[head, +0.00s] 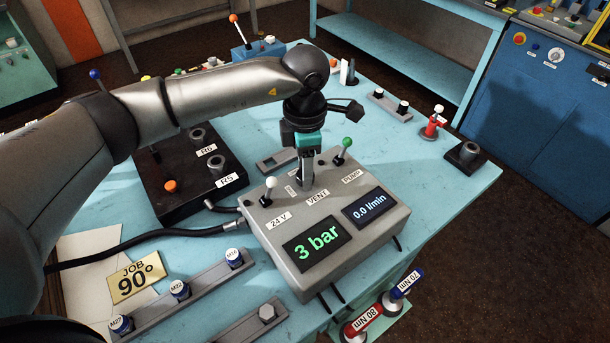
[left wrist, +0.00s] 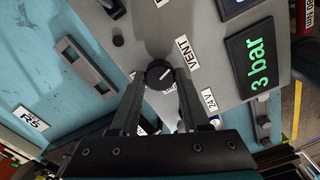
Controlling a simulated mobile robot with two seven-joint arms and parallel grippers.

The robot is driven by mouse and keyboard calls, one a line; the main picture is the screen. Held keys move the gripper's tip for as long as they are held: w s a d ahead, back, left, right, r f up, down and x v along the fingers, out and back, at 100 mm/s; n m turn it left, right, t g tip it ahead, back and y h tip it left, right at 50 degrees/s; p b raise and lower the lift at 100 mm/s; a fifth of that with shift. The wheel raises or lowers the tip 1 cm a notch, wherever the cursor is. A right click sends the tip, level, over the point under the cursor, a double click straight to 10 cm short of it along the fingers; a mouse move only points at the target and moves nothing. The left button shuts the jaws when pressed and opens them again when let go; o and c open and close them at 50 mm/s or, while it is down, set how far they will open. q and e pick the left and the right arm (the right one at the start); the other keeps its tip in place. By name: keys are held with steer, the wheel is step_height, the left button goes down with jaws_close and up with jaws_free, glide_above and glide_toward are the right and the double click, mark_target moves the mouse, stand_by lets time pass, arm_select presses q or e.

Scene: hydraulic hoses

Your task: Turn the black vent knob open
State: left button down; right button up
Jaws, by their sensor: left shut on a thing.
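The black vent knob (left wrist: 160,74) has a white pointer line and sits on the grey control box (head: 285,238) by the VENT label (head: 317,197). My left gripper (head: 306,184) reaches down onto the box from above. In the left wrist view its two fingers (left wrist: 160,90) stand on either side of the knob and are shut on it. In the head view the gripper hides the knob. The box's display (head: 317,243) reads 3 bar and the other display (head: 369,206) reads 0.0 l/min. My right gripper is not in view.
A white-tipped 24 V lever (head: 270,184) and a green-tipped PUMP lever (head: 346,145) stand on the box either side of my gripper. A black block with R5 and R6 ports (head: 165,185) is to the left. A hose (head: 130,243) runs into the box's left side.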

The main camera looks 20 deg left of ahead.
arm_select(q)
steer(key=shift+m+b, duration=1.35)
steer(key=shift+m, duration=0.55)
steer(key=shift+r, duration=0.1)
steer(key=shift+c, duration=1.9)
jaws_free()
step_height(320, 180, up, 15)
